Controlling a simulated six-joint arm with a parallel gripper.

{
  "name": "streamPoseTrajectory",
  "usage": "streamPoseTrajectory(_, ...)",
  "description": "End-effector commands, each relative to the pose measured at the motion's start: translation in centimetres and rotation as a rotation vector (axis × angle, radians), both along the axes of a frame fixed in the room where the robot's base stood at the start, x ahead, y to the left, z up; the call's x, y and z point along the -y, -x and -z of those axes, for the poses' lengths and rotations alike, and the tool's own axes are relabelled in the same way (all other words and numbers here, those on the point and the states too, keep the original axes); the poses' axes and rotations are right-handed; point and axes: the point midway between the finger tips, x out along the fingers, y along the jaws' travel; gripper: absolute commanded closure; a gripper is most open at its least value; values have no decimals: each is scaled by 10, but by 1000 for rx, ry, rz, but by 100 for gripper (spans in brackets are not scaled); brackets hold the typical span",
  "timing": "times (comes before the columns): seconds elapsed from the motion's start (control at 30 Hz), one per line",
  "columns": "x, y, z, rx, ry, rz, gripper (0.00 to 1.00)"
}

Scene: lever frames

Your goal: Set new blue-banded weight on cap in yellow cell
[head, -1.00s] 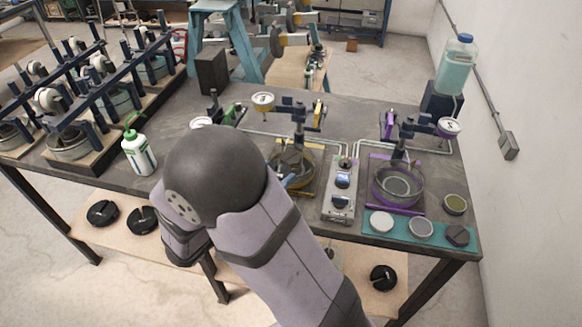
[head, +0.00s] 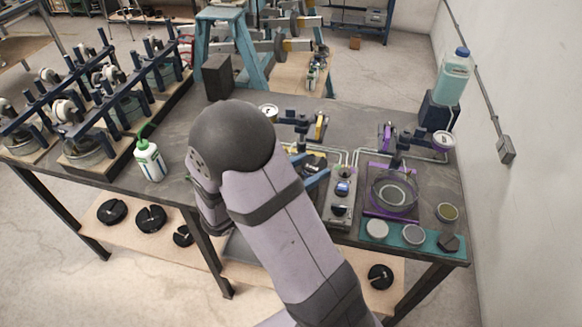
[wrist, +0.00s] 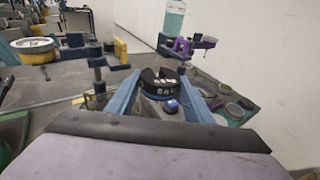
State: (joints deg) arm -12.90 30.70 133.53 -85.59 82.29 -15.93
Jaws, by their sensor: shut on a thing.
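My gripper (wrist: 158,98) has blue fingers shut on a black weight with a blue band (wrist: 160,84), which shows between the fingertips in the wrist view. In the head view my blue fingers (head: 314,180) come out from behind my arm, over the middle of the bench. The yellow cell is mostly hidden behind my arm and fingers there; a small yellow part (head: 320,126) shows by its lever post. The cap is hidden. I cannot tell whether the weight touches anything below it.
A grey control box (head: 341,196) stands right of my fingers. The purple cell (head: 394,192) is further right, with a teal mat (head: 396,236) of discs in front. A green-topped bottle (head: 149,160) and lever frames stand left. A tank of teal liquid (head: 454,75) stands back right.

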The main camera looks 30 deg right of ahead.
Motion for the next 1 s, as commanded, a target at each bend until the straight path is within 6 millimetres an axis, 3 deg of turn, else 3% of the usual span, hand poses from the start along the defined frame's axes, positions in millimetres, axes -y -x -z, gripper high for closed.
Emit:
streamPoseTrajectory(0.03, 9, -4, -13, 0, 3, 9, 91)
streamPoseTrajectory(0.13, 19, -23, -16, 1, 3, -14, 91)
streamPoseTrajectory(0.3, 12, -62, -9, 4, 2, -114, 91)
streamPoseTrajectory(0.47, 5, -85, -12, 4, 3, -179, 91)
streamPoseTrajectory(1.0, 2, -91, -4, 3, 3, -206, 91)
